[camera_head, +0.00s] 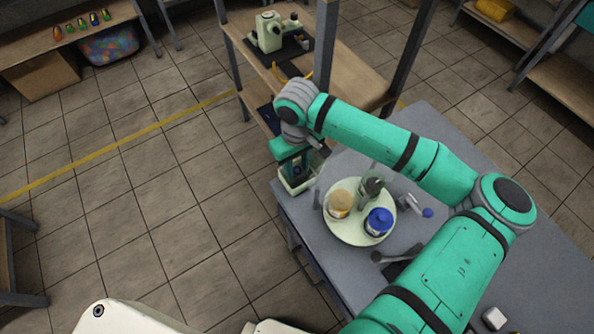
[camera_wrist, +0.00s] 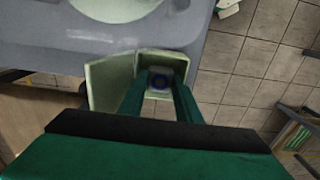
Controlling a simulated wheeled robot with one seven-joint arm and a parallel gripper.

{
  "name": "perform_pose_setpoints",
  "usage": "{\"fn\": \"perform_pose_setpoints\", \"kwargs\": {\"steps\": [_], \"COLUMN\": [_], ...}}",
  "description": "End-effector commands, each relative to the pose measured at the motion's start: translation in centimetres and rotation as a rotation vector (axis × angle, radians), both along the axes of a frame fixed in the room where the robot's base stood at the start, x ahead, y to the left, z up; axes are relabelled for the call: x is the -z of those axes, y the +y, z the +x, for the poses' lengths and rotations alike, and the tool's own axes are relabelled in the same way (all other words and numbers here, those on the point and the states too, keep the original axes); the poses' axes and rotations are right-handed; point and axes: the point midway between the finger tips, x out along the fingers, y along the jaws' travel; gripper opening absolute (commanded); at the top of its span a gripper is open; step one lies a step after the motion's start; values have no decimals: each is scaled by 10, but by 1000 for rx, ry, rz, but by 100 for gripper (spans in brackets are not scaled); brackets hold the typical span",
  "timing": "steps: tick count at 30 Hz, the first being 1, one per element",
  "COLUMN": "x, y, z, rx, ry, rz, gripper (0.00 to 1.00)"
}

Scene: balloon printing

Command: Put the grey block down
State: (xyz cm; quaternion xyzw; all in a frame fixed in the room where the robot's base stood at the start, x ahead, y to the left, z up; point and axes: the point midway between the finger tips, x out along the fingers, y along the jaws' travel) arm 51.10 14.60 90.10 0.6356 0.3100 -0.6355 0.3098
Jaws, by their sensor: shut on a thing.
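My gripper (camera_wrist: 160,98) points down at the table's corner, its two green fingers shut on a small grey block (camera_wrist: 162,82) with a dark blue ring on its face. A pale green box-like piece (camera_wrist: 108,82) with flat walls lies just beyond and beside the fingers. The block is at or inside its edge; I cannot tell whether it touches. In the head view my gripper (camera_head: 298,166) is over the same pale green piece (camera_head: 304,186), and the block is mostly hidden by the fingers.
The grey table (camera_head: 545,270) bears a round pale plate (camera_head: 352,233) with a tan-lidded jar (camera_head: 339,204), a blue-lidded jar (camera_head: 378,221) and a dark-topped bottle (camera_head: 372,186). A white block (camera_head: 494,318) sits at lower right. A wooden shelf (camera_head: 350,75) stands behind; tiled floor is open at left.

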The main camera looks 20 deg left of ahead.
Motion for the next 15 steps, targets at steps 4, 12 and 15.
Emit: {"fn": "perform_pose_setpoints", "kwargs": {"steps": [4, 12, 15], "x": [20, 30, 31], "y": [0, -1, -1], "z": [0, 0, 0], "rx": [2, 2, 2], "ry": [1, -1, 0], "rz": [-2, -1, 0], "gripper": [14, 14, 14]}}
